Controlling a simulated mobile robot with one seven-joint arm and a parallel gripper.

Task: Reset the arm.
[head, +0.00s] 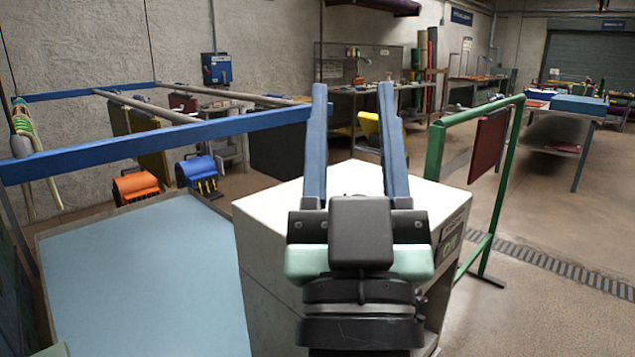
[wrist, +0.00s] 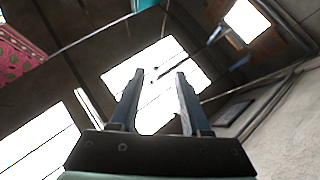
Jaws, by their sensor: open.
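My gripper (head: 353,92) is raised in front of the head camera, its two long blue-grey fingers pointing up and spread apart. Nothing is between them. In the wrist view my gripper (wrist: 157,73) is also open and empty, against the ceiling and bright ceiling panels. In the head view it appears in front of a white box-shaped machine (head: 262,215), whose middle it partly hides.
A light-blue panel (head: 140,275) lies at the lower left. A blue rail frame (head: 150,140) crosses behind it. Orange (head: 135,187) and blue (head: 198,172) scrubber-like units sit beyond. A green frame (head: 437,140) stands right; open floor (head: 560,300) lies at far right.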

